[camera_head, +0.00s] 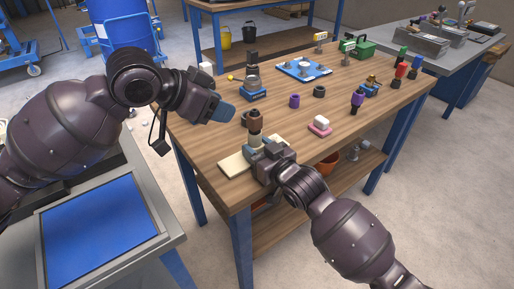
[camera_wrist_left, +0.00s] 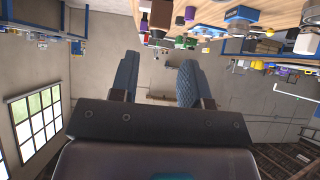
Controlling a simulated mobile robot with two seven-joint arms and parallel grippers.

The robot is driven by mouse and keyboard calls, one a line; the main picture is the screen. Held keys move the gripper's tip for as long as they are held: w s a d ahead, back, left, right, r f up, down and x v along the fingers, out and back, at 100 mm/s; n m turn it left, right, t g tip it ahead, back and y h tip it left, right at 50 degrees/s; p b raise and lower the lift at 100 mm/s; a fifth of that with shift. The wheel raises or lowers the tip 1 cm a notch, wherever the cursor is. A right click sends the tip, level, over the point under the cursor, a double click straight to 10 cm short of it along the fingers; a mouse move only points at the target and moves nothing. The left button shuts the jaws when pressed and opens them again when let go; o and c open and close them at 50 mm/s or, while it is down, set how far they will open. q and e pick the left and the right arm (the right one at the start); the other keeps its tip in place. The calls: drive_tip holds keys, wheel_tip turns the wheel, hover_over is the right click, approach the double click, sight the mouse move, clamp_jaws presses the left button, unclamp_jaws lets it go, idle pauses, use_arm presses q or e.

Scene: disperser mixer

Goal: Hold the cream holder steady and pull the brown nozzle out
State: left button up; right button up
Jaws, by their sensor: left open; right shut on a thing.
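The brown nozzle (camera_head: 255,120) stands upright in the cream holder (camera_head: 236,165), near the table's front left corner. My right gripper (camera_head: 258,150) is shut around the holder's upright part just below the nozzle; its jaws hide much of that part. My left gripper (camera_head: 225,112) is above the table's left edge, to the left of the nozzle and apart from it. Its two blue fingers are open and empty, as the left wrist view shows (camera_wrist_left: 157,82). In that inverted view the brown nozzle (camera_wrist_left: 160,14) is at the top edge, beyond the fingers.
A pink block with a white top (camera_head: 320,125), a purple ring (camera_head: 294,101), a dark ring (camera_head: 319,92) and a purple-and-black piece (camera_head: 357,100) stand to the right. A blue-based device (camera_head: 252,88) stands behind. A blue-topped cart (camera_head: 100,215) is at the lower left.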

use_arm(q)
drive_tip(key=shift+o, duration=1.7)
drive_tip(key=shift+d+r, duration=0.15)
drive_tip(key=shift+r, duration=0.3)
drive_tip(key=w+d+r+m, duration=0.2)
drive_tip(key=d+r, duration=0.7)
drive_tip(key=d, duration=0.1)
drive_tip(key=n+g+y, duration=0.2)
drive_tip(key=g+y, duration=0.4)
drive_tip(key=y, duration=0.2)
hover_over(255, 110)
drive_tip(key=f, duration=0.5)
drive_tip(key=shift+w+d+f, duration=0.2)
drive_tip(key=shift+w+d, duration=0.05)
drive_tip(key=shift+d, duration=0.05)
drive_tip(key=shift+s+a, duration=0.25)
drive_tip(key=shift+a, duration=0.1)
drive_tip(key=shift+f, duration=0.25)
wheel_tip(255, 110, down, 12)
drive_tip(key=shift+r, duration=0.25)
